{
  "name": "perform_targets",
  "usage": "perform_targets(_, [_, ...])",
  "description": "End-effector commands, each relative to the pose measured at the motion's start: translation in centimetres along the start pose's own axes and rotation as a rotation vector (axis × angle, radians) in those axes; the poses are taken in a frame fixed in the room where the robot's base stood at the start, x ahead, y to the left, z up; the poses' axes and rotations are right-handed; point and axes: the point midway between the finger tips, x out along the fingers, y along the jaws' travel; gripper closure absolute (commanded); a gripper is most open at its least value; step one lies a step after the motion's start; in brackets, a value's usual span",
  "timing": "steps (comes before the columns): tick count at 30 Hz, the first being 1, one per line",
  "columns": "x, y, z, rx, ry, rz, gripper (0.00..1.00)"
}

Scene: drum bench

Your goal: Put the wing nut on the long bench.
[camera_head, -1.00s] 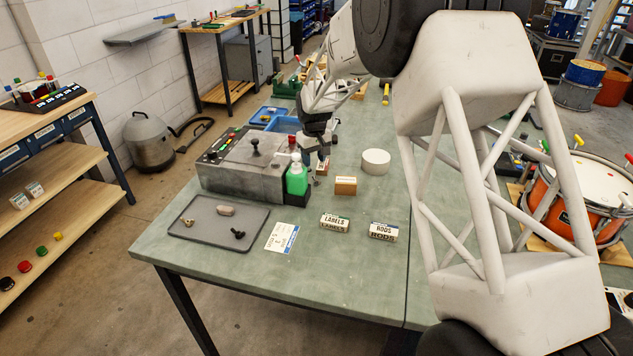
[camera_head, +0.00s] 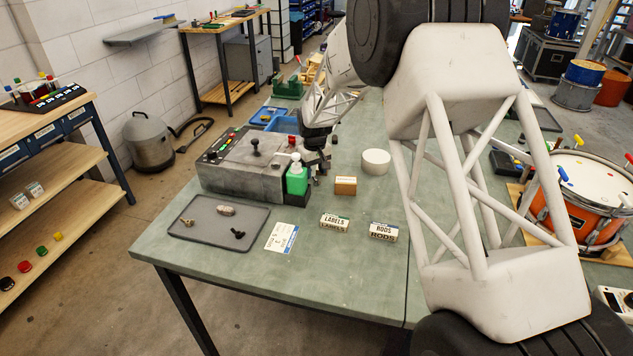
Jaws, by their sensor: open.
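A grey tray (camera_head: 218,240) lies on the green-topped long bench (camera_head: 300,260). Three small parts are on it: a brass-coloured one (camera_head: 187,221), a pale oblong one (camera_head: 226,211) and a black one with wing-like lobes (camera_head: 238,233). They are too small for me to tell surely which is the wing nut. My gripper (camera_head: 321,165) is open, dark, and beyond the tray, just right of the green bottle (camera_head: 297,178). Its fingertips are small and partly hard to make out; I see nothing held between them.
A grey control box (camera_head: 240,165) stands behind the tray. A white round tub (camera_head: 376,162), a small wooden block (camera_head: 345,186), a LABELS box (camera_head: 335,222) and a RODS box (camera_head: 383,231) stand to the right. A paper card (camera_head: 281,238) lies beside the tray. The bench's front area is clear.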

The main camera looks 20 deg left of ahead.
Motion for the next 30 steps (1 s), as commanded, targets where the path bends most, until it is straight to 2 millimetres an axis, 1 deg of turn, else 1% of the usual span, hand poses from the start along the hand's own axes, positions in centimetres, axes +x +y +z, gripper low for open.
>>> perform_targets(1, [0.8,0.0,0.1,0.0,-0.002,-0.001,0.52])
perform_targets(3, [1.5,0.0,0.0,0.0,-0.001,0.0,0.52])
perform_targets(9, [2.7,0.0,0.0,0.0,0.001,0.0,0.52])
perform_targets(26, [2.8,0.0,0.0,0.0,0.001,0.0,0.52])
perform_targets(30, [2.8,0.0,0.0,0.0,0.001,0.0,0.73])
